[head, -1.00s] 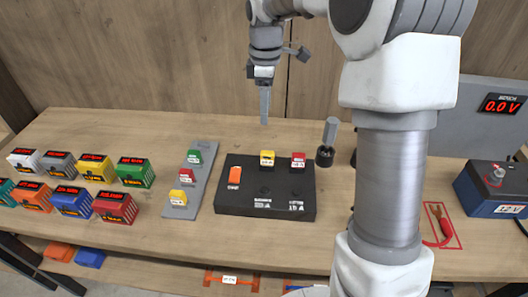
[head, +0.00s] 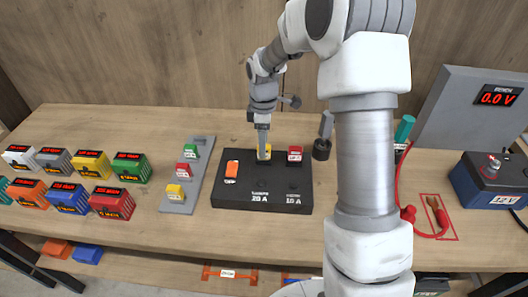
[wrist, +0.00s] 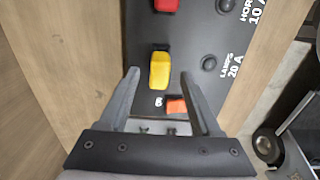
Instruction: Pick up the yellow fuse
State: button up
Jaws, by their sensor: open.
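A yellow fuse (head: 268,152) sits in the black fuse block (head: 235,194), partly hidden behind my gripper in the head view. In the wrist view the yellow fuse (wrist: 159,70) stands between and just beyond my fingertips. My gripper (head: 262,157) points down over the block, open; in the wrist view its two fingers (wrist: 159,76) are spread with nothing held. I cannot tell whether a finger touches the fuse. A second yellow fuse (head: 174,192) sits at the near end of the grey strip (head: 203,172), left of the block.
The strip also holds a green fuse (head: 193,152) and a red fuse (head: 187,169). Coloured boxes (head: 91,164) stand at left. A battery (head: 488,182) stands at right.

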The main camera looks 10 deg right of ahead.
notch_tip(320, 180, down, 3)
jog(key=shift+d+f, duration=0.1)
jog(key=shift+c, duration=0.3)
grip_shut()
dwell(1.2)
